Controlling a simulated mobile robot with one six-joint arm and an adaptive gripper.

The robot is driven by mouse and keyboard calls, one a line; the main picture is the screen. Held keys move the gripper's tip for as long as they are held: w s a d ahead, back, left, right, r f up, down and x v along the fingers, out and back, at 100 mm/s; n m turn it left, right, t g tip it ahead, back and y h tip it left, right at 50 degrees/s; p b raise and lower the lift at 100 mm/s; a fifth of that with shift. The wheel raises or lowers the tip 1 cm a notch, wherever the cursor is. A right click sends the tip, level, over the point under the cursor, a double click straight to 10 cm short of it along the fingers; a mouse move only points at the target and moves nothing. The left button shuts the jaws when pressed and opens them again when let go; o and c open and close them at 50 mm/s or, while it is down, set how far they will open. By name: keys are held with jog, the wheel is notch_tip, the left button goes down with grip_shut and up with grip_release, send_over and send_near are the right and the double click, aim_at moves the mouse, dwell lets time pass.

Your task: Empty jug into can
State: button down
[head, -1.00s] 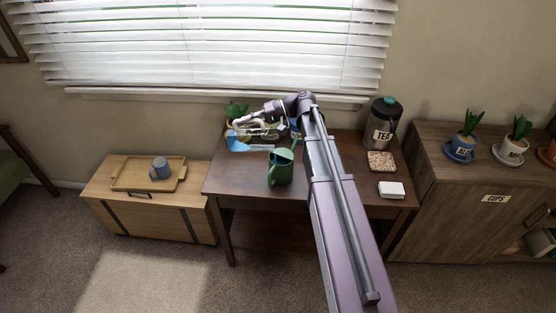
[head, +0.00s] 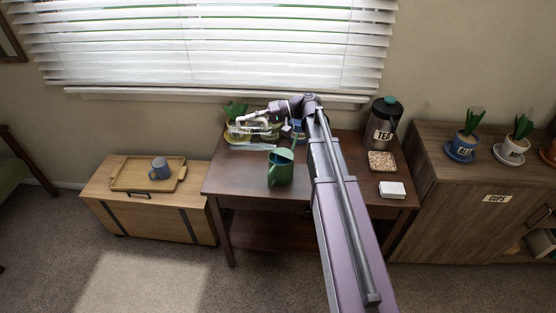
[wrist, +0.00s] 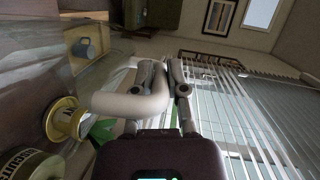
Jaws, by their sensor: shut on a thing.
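The green can (head: 280,172) stands upright on the dark desk, in front of and to the right of my gripper in the head view. My gripper (head: 256,131) is above the back left of the desk. It is shut on the jug's thick, pale, curved handle (wrist: 130,104), which crosses between the fingers in the wrist view. The jug's body is hard to make out; a pale see-through shape (head: 252,147) shows below the gripper in the head view. I cannot tell its tilt or how much it holds. The jug is apart from the can.
A yellow labelled pot (wrist: 66,120) with a plant stands close to my gripper. A tea canister (head: 383,122), a speckled block (head: 381,160) and a white block (head: 391,189) are on the desk's right. A mug (head: 159,168) sits on a tray at left. The desk's front left is clear.

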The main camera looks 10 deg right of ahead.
aim_at(234, 127)
jog(key=shift+w+a, duration=0.1)
jog(key=shift+a, duration=0.05)
jog(key=a+h, duration=0.1)
jog(key=w+a+f+p, duration=0.1)
jog(key=a+h+p, duration=0.1)
jog(key=a, duration=0.1)
jog(key=shift+w+f+m+g+h, duration=0.3)
jog(key=shift+w+f+m, duration=0.1)
jog(key=shift+w+a+f+h, duration=0.1)
jog(key=shift+a+f+h, duration=0.15)
jog(key=shift+f+h, duration=0.2)
jog(key=shift+a+f, duration=0.15)
jog(key=shift+w+a+f+m+g+h+p, duration=0.25)
jog(key=shift+a+f+h, duration=0.15)
jog(key=shift+f+h, duration=0.1)
jog(key=shift+w+a+f+m+g+h+p, duration=0.15)
jog(key=shift+w+a+f+h+p, duration=0.05)
jog(key=shift+a+f+h, duration=0.2)
jog(key=shift+w+a+f+h, duration=0.1)
jog(key=shift+a+f+h, duration=0.1)
jog(key=shift+f+h, duration=0.25)
jog(key=shift+w+a+f+h, duration=0.1)
jog(key=shift+a+f+h, duration=0.15)
jog(key=shift+f, duration=0.3)
jog(key=w+a+f+m+g+h+b, duration=0.2)
jog(key=w+a+f+g+h+b, duration=0.1)
jog(key=a+f+h, duration=0.3)
jog(key=shift+a+f+g+h+b, duration=0.25)
jog(key=shift+f+h+b, duration=0.4)
jog(key=shift+f+h, duration=0.55)
